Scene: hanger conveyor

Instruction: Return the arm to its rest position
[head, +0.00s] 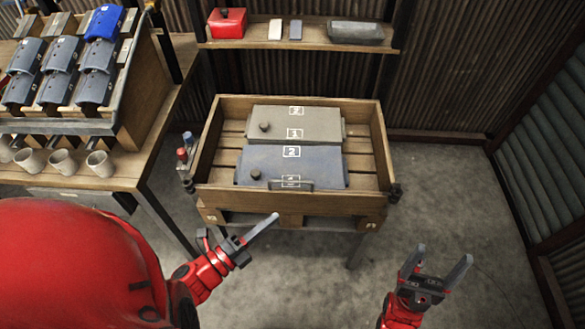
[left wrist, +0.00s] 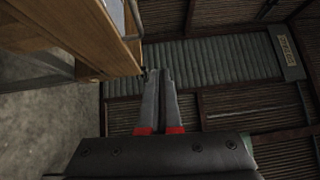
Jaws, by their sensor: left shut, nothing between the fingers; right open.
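My left gripper (head: 262,228) is at the lower middle of the head view, in front of the near edge of the wooden crate. Its fingers are together and empty, pointing up and to the right. The left wrist view shows the two closed fingers (left wrist: 160,75) side by side with nothing between them. My right gripper (head: 440,262) is at the lower right of the head view, with its two fingers spread apart and empty. It is over the bare floor, right of the crate. My red left arm (head: 205,270) reaches in from the left.
The wooden crate (head: 215,150) on a stand holds a grey case (head: 320,125) and a blue case (head: 315,165). A workbench (head: 130,175) at left carries a rack of blue-grey items and several cups. A shelf (head: 300,43) is at the back. The floor (head: 450,200) at right is clear.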

